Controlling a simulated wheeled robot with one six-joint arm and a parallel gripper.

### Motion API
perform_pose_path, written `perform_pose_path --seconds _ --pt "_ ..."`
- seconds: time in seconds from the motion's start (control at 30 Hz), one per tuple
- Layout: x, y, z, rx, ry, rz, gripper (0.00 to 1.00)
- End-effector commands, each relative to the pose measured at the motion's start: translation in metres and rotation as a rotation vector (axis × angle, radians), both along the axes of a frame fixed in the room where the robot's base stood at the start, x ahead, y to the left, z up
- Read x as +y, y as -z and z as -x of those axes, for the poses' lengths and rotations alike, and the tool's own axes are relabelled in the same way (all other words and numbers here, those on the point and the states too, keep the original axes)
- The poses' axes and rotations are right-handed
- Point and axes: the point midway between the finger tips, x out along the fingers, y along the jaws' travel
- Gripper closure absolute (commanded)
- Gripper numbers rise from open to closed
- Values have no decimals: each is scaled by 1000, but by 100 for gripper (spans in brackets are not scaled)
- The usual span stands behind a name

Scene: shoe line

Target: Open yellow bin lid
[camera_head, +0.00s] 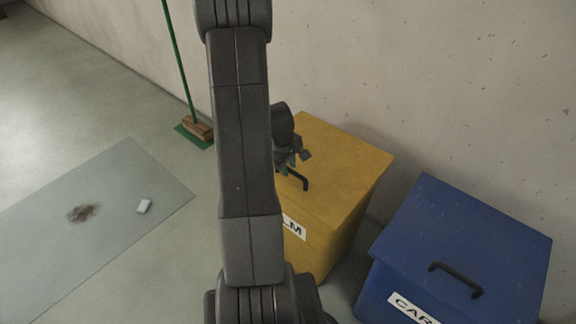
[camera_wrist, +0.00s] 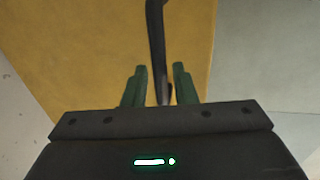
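The yellow bin (camera_head: 338,170) stands against the wall, with its lid down and a white label ending in "LM" on its front. My arm hides its left part. A dark bar handle (camera_head: 299,181) is on the lid. My gripper (camera_head: 291,166) is at the handle, partly hidden behind my arm. In the wrist view, the green fingers of my gripper (camera_wrist: 157,73) are apart, with the handle (camera_wrist: 157,35) running between them over the yellow lid (camera_wrist: 90,45). Gaps show between the handle and both fingers, so it is not clamped.
A blue bin (camera_head: 470,240) with its lid down and a dark handle stands to the right. A green-handled broom (camera_head: 198,130) leans at the wall. A grey mat (camera_head: 110,215) with a brown stain and a small white block (camera_head: 144,206) lies on the left floor.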

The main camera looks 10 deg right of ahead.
Motion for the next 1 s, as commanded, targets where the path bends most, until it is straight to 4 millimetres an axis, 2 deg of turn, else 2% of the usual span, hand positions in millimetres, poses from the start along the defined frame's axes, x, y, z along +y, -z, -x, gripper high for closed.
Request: perform_pose_path --seconds 0.03,0.1,0.13,0.37,0.57,1.0 --pt "0 0 0 0 0 0 86" --pt "0 0 0 0 0 0 99" --pt "0 0 0 0 0 0 100" --pt "0 -1 0 1 0 -1 100" --pt "-1 -10 -1 10 1 -14 100" --pt "-9 -56 -7 84 4 -108 100"
